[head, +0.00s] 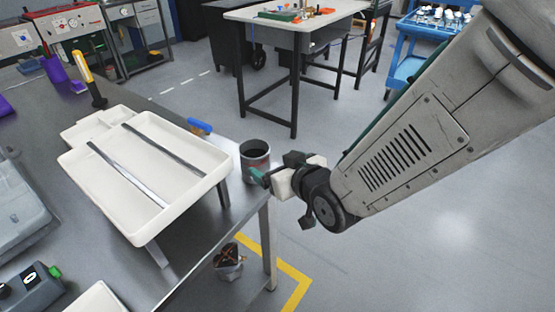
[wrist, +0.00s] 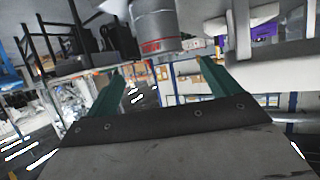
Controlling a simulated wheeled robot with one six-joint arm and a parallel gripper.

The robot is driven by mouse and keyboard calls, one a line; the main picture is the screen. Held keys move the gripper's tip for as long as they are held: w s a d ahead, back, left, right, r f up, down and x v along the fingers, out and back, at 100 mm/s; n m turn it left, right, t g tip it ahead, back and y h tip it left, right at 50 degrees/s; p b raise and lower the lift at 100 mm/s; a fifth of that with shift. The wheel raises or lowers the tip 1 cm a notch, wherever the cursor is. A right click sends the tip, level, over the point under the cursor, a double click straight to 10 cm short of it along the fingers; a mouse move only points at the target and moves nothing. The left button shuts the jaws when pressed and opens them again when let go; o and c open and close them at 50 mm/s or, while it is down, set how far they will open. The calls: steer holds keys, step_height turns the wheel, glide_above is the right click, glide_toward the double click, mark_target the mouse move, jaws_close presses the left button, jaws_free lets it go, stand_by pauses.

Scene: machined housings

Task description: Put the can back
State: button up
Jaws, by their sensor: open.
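The can (head: 255,160) is a dark grey cylinder with an open top and a reddish band. It stands upright at the right edge of the grey metal table, beside the white tray. My gripper (head: 258,176) is at the near right side of the can, its green fingers overlapping the can's lower part in the head view. In the wrist view, the can (wrist: 157,27) is at the top, beyond the open fingers of my gripper (wrist: 166,78). The space between the fingers looks empty. Whether a finger touches the can cannot be told.
A raised white tray (head: 80,165) with two metal strips stands left of the can. A blue-handled tool (head: 200,125) lies behind it, and a yellow-handled tool (head: 82,68) stands farther back. The table (head: 215,245) ends just right of the can, with open floor beyond.

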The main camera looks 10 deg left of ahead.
steer(key=shift+s+d, duration=0.15)
steer(key=w+d+r+m+g+h, duration=0.1)
steer(key=d+r+m+h, duration=0.15)
steer(key=d, duration=0.75)
steer(key=d+r+m+g+h, duration=0.15)
steer(key=d+r+h, duration=0.25)
steer(key=d, duration=0.6)
steer(key=s+d+r+m+g+h, duration=0.1)
steer(key=s+d+r+m+g, duration=0.1)
steer(key=s+d, duration=0.6)
steer(key=s+d+r+m+g+h, duration=0.2)
steer(key=s+d+r+m+g, duration=0.1)
steer(key=s+d, duration=0.6)
steer(key=shift+s+d+r+g, duration=0.15)
steer(key=shift+s+r+g, duration=0.3)
steer(key=shift+s, duration=0.75)
